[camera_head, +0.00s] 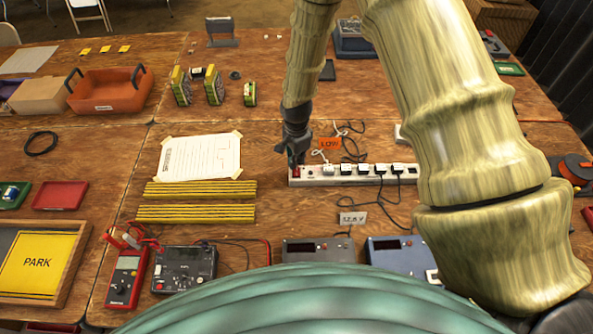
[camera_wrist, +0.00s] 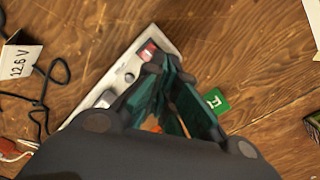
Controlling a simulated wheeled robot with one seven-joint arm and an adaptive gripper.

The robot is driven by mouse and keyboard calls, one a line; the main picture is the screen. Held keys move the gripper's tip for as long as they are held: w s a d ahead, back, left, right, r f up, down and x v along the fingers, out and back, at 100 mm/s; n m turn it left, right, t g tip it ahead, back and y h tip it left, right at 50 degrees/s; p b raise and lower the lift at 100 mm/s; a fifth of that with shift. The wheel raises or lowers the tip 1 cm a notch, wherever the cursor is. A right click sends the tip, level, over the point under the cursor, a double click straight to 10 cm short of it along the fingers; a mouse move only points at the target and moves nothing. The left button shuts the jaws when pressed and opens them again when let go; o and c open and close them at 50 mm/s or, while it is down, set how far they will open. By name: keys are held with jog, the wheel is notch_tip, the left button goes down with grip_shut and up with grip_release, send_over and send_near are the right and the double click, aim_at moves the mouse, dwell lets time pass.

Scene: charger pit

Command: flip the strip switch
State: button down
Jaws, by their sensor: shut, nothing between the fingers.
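The white power strip (camera_head: 340,176) lies on the wooden table, with several plugs in its sockets. Its red switch (camera_head: 297,171) is at the left end of the strip. My gripper (camera_head: 294,160) points down at that end, just over or beside the switch. In the wrist view, the strip (camera_wrist: 103,85) runs diagonally and the red switch (camera_wrist: 148,50) shows close to the fingertips of my gripper (camera_wrist: 165,75). The fingers are shut and empty. I cannot tell whether they touch the switch, or which way it is set.
An orange "LOW" tag (camera_head: 330,143) and cables lie behind the strip. A "12.6 V" card (camera_head: 353,218) stands in front. Yellow striped bars (camera_head: 195,213) and a paper sheet (camera_head: 201,156) lie to the left. A green tag (camera_wrist: 215,101) lies near the fingers.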

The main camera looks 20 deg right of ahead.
jog(key=shift+f+b, duration=0.65)
jog(key=shift+f, duration=0.5)
dwell(0.9)
jog(key=shift+r, duration=0.2)
jog(key=shift+r+p, duration=2.2)
jog(key=shift+r, duration=1.15)
jog(key=shift+s+f, duration=0.1)
